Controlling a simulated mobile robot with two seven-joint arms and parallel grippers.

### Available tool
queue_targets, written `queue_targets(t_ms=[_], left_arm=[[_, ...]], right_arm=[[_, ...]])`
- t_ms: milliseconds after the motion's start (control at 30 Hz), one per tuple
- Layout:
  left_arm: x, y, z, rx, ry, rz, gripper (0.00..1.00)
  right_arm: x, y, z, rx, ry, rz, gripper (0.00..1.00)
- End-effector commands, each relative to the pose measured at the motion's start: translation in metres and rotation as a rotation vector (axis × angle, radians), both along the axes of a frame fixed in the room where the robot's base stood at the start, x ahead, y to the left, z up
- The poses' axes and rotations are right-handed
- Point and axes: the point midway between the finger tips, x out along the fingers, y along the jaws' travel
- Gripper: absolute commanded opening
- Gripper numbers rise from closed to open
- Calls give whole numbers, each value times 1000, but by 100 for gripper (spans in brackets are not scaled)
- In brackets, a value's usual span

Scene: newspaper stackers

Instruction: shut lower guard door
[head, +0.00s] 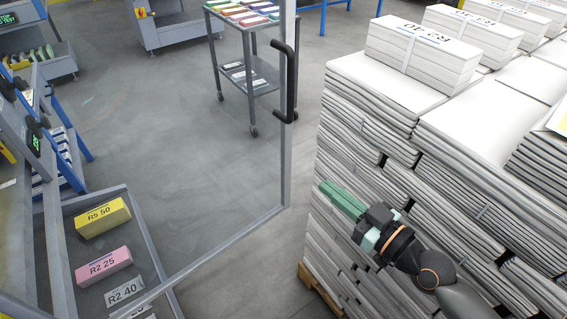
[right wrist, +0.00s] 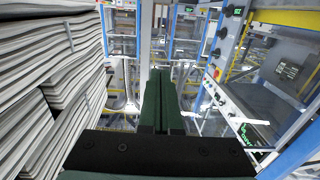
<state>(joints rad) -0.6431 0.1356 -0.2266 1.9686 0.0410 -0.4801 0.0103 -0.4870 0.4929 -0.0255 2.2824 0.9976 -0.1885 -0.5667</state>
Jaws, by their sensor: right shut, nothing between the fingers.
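The guard door is a clear panel in a grey frame (head: 287,160), standing open across the left and middle of the head view. A black bar handle (head: 291,82) is fixed at its upright free edge. Its lower rail slants down to the left. My right gripper (head: 338,196) is to the right of the door's edge and lower in the picture than the handle, apart from both. Its green fingers are shut and empty, and they also show shut in the right wrist view (right wrist: 162,85). My left gripper is not in view.
Tall newspaper stacks (head: 390,125) on a wooden pallet (head: 318,288) stand close to my right arm. They also fill the left of the right wrist view (right wrist: 50,80). A grey cart (head: 245,75) stands beyond the door. A tray with labelled blocks (head: 103,215) is at lower left. Grey floor is open mid-left.

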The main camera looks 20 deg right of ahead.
Motion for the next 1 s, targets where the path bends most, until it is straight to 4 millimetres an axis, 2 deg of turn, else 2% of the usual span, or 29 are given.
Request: queue_targets(t_ms=[267, 800, 1000], left_arm=[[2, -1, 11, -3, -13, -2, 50], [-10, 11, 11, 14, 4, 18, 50], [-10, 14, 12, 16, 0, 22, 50]], right_arm=[[22, 9, 8, 7, -18, 2, 0], [108, 51, 7, 8, -13, 3, 0], [124, 58, 5, 5, -12, 4, 0]])
